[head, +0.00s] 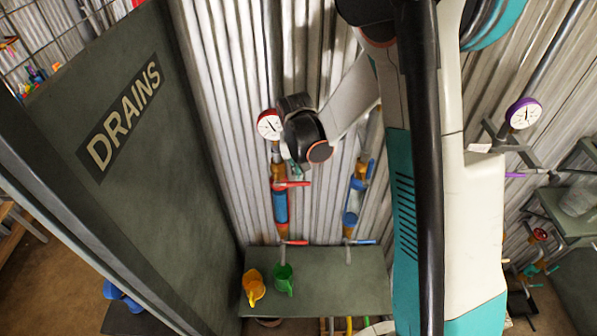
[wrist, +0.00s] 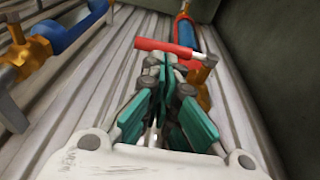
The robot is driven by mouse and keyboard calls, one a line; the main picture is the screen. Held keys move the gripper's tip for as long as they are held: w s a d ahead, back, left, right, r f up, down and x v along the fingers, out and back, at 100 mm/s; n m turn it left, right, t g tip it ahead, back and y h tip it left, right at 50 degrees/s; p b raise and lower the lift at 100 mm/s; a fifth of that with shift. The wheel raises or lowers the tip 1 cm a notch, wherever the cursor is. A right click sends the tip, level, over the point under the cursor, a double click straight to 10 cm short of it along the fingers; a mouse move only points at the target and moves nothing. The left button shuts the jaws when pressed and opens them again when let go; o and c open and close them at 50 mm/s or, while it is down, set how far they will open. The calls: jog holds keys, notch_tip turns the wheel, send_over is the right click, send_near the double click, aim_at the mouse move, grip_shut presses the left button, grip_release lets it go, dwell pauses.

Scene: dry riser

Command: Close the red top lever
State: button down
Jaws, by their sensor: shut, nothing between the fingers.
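The red top lever (head: 292,184) is on the left pipe in the head view, below a red-rimmed gauge. It sticks out sideways to the right of the brass valve. My gripper (head: 299,168) is just above it, mostly hidden behind my wrist. In the wrist view the red top lever (wrist: 168,49) runs across, just beyond the fingertips of my gripper (wrist: 170,64). The teal fingers are shut and empty. The tips overlap the lever in this view, and I cannot tell whether they touch it.
A red lower lever (head: 293,242) sits below the blue pipe section (head: 280,207). A parallel pipe with blue valves (head: 350,219) stands to the right. The DRAINS panel (head: 150,170) is on the left.

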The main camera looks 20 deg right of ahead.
jog(key=shift+w+d+f, duration=0.1)
jog(key=shift+w+f, duration=0.05)
jog(key=shift+f, duration=0.6)
jog(key=shift+w+d+f, duration=0.1)
jog(key=shift+f, duration=0.6)
jog(key=shift+f+b, duration=0.6)
jog(key=shift+b, duration=0.35)
jog(key=shift+s+d+y, duration=0.1)
jog(key=shift+y, duration=0.2)
jog(key=shift+r, duration=0.1)
jog(key=shift+r, duration=0.25)
notch_tip(320, 180, up, 13)
jog(key=s, duration=0.2)
jog(key=shift+s+a+r, duration=0.2)
jog(key=shift+s+a, duration=0.1)
